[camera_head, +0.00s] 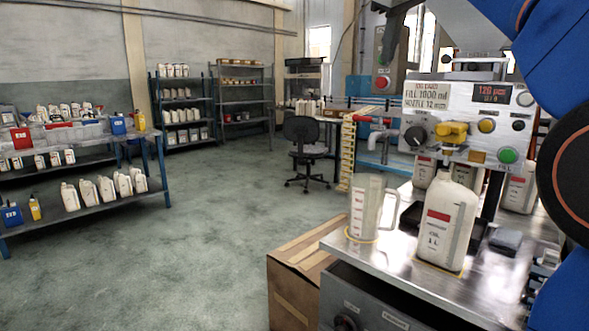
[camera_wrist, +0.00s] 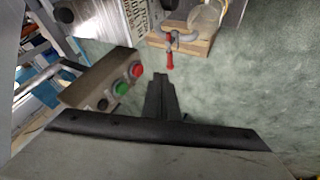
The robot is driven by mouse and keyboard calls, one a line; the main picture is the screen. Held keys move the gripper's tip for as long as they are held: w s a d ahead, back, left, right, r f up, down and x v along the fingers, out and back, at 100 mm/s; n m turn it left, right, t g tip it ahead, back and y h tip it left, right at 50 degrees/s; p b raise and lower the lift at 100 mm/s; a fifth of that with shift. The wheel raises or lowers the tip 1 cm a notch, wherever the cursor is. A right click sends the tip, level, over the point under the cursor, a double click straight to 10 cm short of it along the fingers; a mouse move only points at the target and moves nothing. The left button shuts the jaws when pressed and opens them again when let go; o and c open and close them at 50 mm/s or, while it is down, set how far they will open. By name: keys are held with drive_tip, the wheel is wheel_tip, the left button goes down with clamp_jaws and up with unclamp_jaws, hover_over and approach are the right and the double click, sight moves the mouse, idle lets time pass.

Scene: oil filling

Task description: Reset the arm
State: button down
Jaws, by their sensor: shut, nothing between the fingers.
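My gripper (camera_wrist: 161,80) shows in the wrist view with its dark fingers together and nothing between them. It points out over the green-grey floor, beside a box with red and green buttons (camera_wrist: 121,88). In the head view my blue arm (camera_head: 560,60) comes in from the right edge and reaches across the top. A filling machine (camera_head: 462,105) with a display and coloured knobs stands below it. A white oil jug (camera_head: 447,222) and a clear measuring jug (camera_head: 366,205) stand upright on the metal bench, apart from my arm.
The metal bench (camera_head: 400,262) holds more white jugs behind the machine. A cardboard box (camera_head: 297,275) stands at its left. A red-handled valve (camera_wrist: 170,58) is near the fingers in the wrist view. Open floor (camera_head: 210,240) lies left, with loaded shelves and a chair (camera_head: 304,150) beyond.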

drive_tip(key=s+d+f+m+g, duration=0.1)
drive_tip(key=s+f+m, duration=0.1)
drive_tip(key=s+f, duration=0.9)
drive_tip(key=s+d+f+m, duration=0.2)
drive_tip(key=s+f, duration=0.9)
drive_tip(key=f, duration=1.4)
drive_tip(key=s+d+f+m+g, duration=0.1)
drive_tip(key=s+d+f+m, duration=0.1)
drive_tip(key=s+f, duration=0.9)
wheel_tip(320, 180, down, 8)
drive_tip(key=shift+s+r+m+g+y, duration=0.15)
drive_tip(key=shift+s+m+g+y, duration=0.2)
drive_tip(key=shift+m, duration=0.35)
